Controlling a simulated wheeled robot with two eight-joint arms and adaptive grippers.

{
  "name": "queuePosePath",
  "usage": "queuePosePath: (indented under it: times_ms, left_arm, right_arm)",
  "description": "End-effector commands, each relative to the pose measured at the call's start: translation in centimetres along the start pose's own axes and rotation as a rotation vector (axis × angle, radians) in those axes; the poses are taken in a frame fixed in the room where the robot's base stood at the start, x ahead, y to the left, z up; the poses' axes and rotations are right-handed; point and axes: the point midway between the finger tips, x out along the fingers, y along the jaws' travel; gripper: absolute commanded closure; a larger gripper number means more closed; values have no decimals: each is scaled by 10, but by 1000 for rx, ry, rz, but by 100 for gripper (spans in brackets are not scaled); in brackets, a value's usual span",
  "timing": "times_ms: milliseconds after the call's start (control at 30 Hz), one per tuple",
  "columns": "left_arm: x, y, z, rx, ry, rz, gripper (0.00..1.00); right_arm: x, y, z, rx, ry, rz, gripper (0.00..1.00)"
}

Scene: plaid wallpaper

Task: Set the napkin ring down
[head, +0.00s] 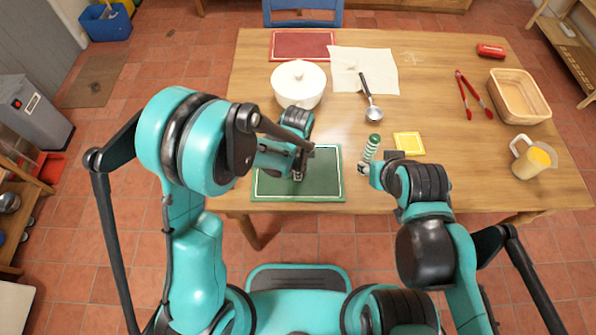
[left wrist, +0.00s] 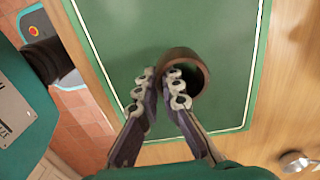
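The napkin ring (left wrist: 202,69) is a brown ring, seen in the left wrist view over the green placemat (left wrist: 110,25). My left gripper (left wrist: 162,76) has its fingertips close together at the ring's left wall, one on each side of it, and looks shut on that wall. I cannot tell whether the ring touches the mat. In the head view my left gripper (head: 299,174) is low over the green placemat (head: 325,193), and the ring is mostly hidden. My right gripper (head: 366,168) is at the lower end of a green-and-white striped roll (head: 371,149) and appears to hold it.
A ladle (head: 371,105), a pale cloth (head: 385,70), a yellow coaster (head: 409,144), red tongs (head: 474,95), a basket (head: 520,97) and a jug (head: 533,160) are on the wooden table. The table's front edge is close.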

Motion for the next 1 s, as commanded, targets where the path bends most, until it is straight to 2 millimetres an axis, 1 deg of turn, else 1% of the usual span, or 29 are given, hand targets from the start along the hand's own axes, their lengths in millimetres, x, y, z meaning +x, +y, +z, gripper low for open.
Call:
queuePosePath:
  times_ms: [33,67,100,367,467,567,800,900,1000]
  left_arm:
    - [1,0,0,0,0,0,84]
    - [0,0,0,0,0,0,76]
    - [0,0,0,0,0,0,73]
    - [0,0,0,0,0,0,73]
    - [-5,0,0,0,0,0,73]
    - [-20,0,0,0,0,0,73]
    - [-75,0,0,0,0,0,73]
    - [-95,0,0,0,0,0,73]
    - [-110,0,0,0,0,0,73]
  right_arm:
    - [1,0,0,0,0,0,60]
    - [0,0,0,0,0,0,60]
    - [0,0,0,0,0,0,60]
    - [0,0,0,0,0,0,60]
    - [-4,0,-3,0,0,0,60]
    - [-9,0,-7,0,0,0,60]
    - [-28,0,-20,0,0,0,60]
    - [-35,0,-25,0,0,0,60]
    - [-39,0,-28,0,0,0,60]
